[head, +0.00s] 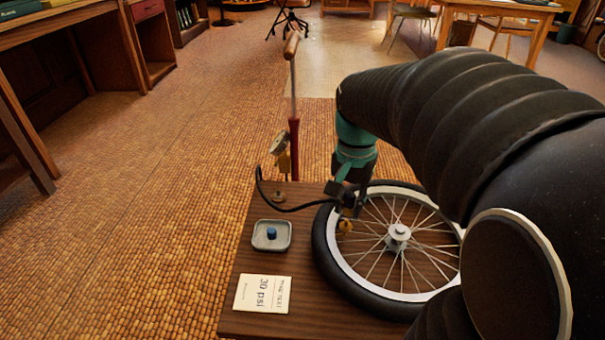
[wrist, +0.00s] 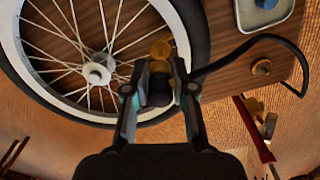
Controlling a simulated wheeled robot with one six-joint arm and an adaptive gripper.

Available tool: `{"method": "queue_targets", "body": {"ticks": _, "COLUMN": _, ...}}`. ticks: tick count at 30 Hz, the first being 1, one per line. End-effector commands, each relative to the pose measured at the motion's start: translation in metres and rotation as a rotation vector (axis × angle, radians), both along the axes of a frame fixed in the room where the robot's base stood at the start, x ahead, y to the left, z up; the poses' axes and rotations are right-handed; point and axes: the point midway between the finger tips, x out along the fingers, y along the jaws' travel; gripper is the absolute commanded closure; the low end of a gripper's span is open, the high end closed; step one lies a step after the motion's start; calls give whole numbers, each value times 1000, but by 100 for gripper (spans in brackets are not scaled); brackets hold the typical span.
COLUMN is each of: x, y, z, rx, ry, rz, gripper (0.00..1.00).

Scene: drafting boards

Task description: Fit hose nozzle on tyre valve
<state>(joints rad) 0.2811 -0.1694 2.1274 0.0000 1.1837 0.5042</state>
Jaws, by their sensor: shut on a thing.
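My gripper (head: 350,203) is above the left part of the spoked wheel (head: 325,250), which lies flat on a wooden board. In the wrist view my gripper (wrist: 160,82) is shut on the dark hose nozzle (wrist: 158,92). The black hose (head: 295,209) runs from it to the left, toward the pump. A brass-coloured piece (head: 345,227) shows just below the fingers near the rim; it also shows beyond the nozzle in the wrist view (wrist: 160,49). I cannot tell whether it is the tyre valve or part of the nozzle, nor whether nozzle and valve touch.
A red pump (head: 294,145) with a wooden handle and gauge (head: 280,144) stands at the board's far edge. A grey tray (head: 257,246) holding a small blue cap (head: 271,232) and a "30 psi" card (head: 263,293) lie left of the wheel. The floor at left is clear.

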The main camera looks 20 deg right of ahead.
Motion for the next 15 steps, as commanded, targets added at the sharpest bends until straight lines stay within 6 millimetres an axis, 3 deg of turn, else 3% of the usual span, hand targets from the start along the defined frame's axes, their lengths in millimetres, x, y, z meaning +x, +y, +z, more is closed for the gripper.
{"method": "queue_targets", "body": {"ticks": 4, "x": 0, "y": 0, "z": -11, "rx": 1, "ry": 1, "rz": 0, "gripper": 100}}
{"method": "queue_targets", "body": {"ticks": 15, "x": 0, "y": 0, "z": -11, "rx": 0, "ry": 0, "rz": 0, "gripper": 100}}
